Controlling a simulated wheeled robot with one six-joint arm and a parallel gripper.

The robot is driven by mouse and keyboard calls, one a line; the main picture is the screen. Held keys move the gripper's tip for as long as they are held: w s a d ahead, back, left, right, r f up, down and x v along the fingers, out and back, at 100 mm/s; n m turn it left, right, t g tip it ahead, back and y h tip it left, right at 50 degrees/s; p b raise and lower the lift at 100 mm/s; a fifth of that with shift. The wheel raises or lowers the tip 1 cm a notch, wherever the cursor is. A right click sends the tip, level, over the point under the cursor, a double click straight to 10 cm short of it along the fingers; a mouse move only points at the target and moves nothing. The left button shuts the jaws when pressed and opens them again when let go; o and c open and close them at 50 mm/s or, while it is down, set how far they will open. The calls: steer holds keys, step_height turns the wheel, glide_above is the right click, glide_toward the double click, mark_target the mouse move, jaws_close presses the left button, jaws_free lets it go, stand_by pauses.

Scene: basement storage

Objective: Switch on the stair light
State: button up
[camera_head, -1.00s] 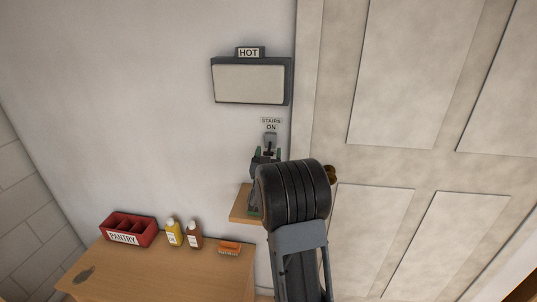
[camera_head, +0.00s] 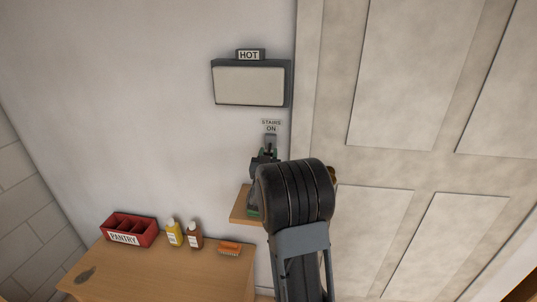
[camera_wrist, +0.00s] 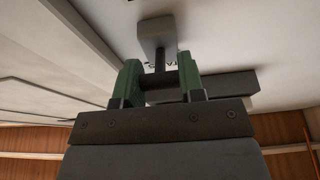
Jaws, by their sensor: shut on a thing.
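The stair switch (camera_head: 270,138) is a small grey plate on the wall, under a label (camera_head: 271,125) reading "STAIRS ON". Its dark lever (camera_wrist: 159,60) stands out from the plate and ends in a dark crossbar. My gripper (camera_head: 268,152) is at the switch, its green fingers shut on the lever. In the wrist view my gripper (camera_wrist: 158,78) has one finger on each side of the crossbar, and the grey plate (camera_wrist: 155,28) is beyond. My arm hides the area below the switch, and I cannot tell the lever's exact tilt.
A dark-framed panel (camera_head: 248,86) marked "HOT" is above the switch. A panelled door (camera_head: 410,150) is close on the right. A small wooden shelf (camera_head: 241,207) is below; a table (camera_head: 150,272) holds a red pantry box (camera_head: 145,229), two bottles and an orange brush (camera_head: 229,248).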

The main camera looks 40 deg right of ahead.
mark_target(270, 143)
step_height(270, 143, up, 2)
steer(key=g+p, duration=0.1)
steer(key=y+p, duration=0.1)
steer(key=p, duration=0.1)
steer(key=shift+s+a+r+g+y, duration=0.1)
steer(key=shift+s+a+g+y, duration=0.05)
steer(key=shift+g+y, duration=0.2)
steer(key=r+g+y+p, duration=0.2)
steer(key=p, duration=0.5)
steer(key=shift+g+y+p, duration=0.25)
steer(key=shift+g+p, duration=0.1)
steer(key=shift+p, duration=0.05)
steer(key=g+p, duration=0.1)
steer(key=p, duration=0.2)
steer(key=y+p, duration=0.1)
steer(key=p, duration=0.1)
steer(key=shift+r+g+y+p, duration=0.25)
steer(key=shift+g+y+p, duration=0.05)
steer(key=shift+g+p, duration=0.1)
steer(key=shift+w+d+g+y+p, duration=0.2)
steer(key=shift+g+y+p, duration=0.15)
steer(key=shift+p, duration=0.6)
steer(key=shift+f, duration=0.1)
steer(key=o, duration=0.9)
steer(key=shift+o, duration=0.2)
